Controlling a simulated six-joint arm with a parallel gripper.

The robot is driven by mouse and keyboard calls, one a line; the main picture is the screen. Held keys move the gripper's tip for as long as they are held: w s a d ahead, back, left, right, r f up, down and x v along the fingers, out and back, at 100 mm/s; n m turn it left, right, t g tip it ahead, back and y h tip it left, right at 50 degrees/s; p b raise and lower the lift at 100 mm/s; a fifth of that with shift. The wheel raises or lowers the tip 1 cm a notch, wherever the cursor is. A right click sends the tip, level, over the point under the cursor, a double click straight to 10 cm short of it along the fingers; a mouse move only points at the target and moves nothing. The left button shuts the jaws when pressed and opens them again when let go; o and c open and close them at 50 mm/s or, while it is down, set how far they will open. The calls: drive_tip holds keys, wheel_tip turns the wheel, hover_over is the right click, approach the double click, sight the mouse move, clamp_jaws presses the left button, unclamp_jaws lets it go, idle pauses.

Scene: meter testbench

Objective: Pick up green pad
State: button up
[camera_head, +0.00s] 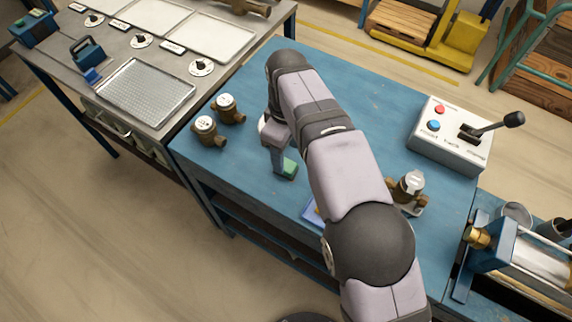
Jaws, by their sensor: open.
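The green pad (290,168) lies on the blue tabletop, left of the middle of the bench. Only part of it shows, because my gripper (280,170) is right over it. My gripper points down and is open, its fingers beside or around the pad. I cannot tell whether they touch it. The arm covers the table to the right of the pad.
Two brass water meters, one in front (208,133) and one behind (230,108), stand left of my gripper. Another meter (409,191) stands right of my arm. A control box (450,140) with a lever is at the right. A blue flat item (312,214) is partly hidden.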

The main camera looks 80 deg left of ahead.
sight(286, 164)
drive_tip(key=shift+f+p, duration=1.3)
drive_tip(key=shift+f, duration=1.3)
drive_tip(key=c, duration=1.1)
